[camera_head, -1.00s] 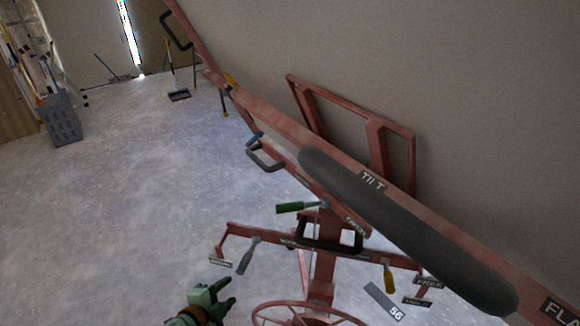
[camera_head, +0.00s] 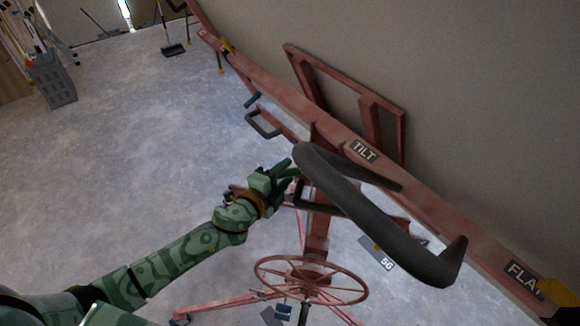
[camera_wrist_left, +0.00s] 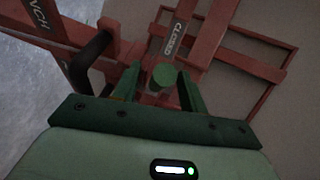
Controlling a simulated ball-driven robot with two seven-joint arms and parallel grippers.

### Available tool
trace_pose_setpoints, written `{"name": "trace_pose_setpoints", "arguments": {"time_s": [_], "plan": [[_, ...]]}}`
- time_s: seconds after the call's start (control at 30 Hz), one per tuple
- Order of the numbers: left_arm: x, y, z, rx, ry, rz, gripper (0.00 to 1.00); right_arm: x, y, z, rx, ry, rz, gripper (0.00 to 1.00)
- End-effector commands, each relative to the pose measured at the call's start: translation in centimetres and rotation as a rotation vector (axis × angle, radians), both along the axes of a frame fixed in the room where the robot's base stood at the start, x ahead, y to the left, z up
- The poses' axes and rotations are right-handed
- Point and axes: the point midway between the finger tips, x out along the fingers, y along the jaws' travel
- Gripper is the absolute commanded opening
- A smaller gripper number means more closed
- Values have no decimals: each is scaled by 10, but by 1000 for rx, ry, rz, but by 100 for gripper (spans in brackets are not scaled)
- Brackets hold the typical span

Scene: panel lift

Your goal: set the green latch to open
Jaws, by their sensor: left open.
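The green latch (camera_wrist_left: 164,76) shows in the left wrist view as a round green grip seen end-on. It lies between the two fingers of my left gripper (camera_wrist_left: 158,82), which are apart on either side of it; I cannot tell whether they touch it. A label reading CLOSED (camera_wrist_left: 178,38) is on the red frame just beyond the grip. In the head view my left gripper (camera_head: 286,174) is at the red lift's mast, and its hand hides most of the latch. My right gripper is not in view.
A long dark padded bar (camera_head: 370,215) crosses close to the right of the left gripper. The red handwheel (camera_head: 310,280) is below it. The red tilting beam (camera_head: 285,97) has a TILT label (camera_head: 363,151). A dark handle (camera_wrist_left: 88,62) stands left of the fingers. Open floor (camera_head: 130,170) lies left.

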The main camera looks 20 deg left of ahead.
Motion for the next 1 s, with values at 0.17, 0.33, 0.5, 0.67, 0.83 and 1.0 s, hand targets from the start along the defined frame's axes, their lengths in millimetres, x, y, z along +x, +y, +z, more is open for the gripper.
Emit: {"name": "trace_pose_setpoints", "arguments": {"time_s": [0.17,0.33,0.5,0.67,0.83,1.0], "plan": [[21,-7,-4,-1,0,-1,42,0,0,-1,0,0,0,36],[27,-9,-5,-1,1,0,42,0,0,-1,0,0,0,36],[27,-9,-5,-1,1,0,42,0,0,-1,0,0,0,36],[27,-9,-5,-1,1,0,6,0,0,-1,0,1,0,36],[27,-9,-5,-1,1,0,0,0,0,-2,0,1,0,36],[34,-11,-5,-3,1,16,0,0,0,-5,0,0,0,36]]}}
